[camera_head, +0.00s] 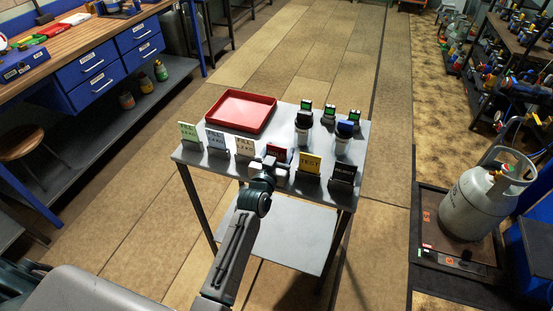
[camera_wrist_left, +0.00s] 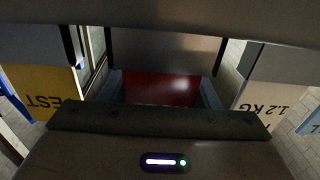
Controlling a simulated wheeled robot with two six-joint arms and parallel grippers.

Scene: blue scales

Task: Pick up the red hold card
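The red hold card (camera_head: 281,152) stands in the front row of cards on the small grey table, between a white card and the yellow TEST card. My left gripper (camera_head: 269,165) is right at it, on the near side, and hides its lower part. In the left wrist view the red card (camera_wrist_left: 160,88) shows in the gap between two grey-blue side pieces, with its lettering mostly hidden. The gripper looks spread, and I cannot tell whether it touches the card. My right gripper is not in view.
The yellow TEST card (camera_head: 309,164) stands close on the right, a black card (camera_head: 342,176) beyond it. The white card (camera_head: 245,147) is close on the left. A red tray (camera_head: 241,94) and several blue-topped and green-screened devices stand behind. A gas cylinder (camera_head: 483,204) stands at the right.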

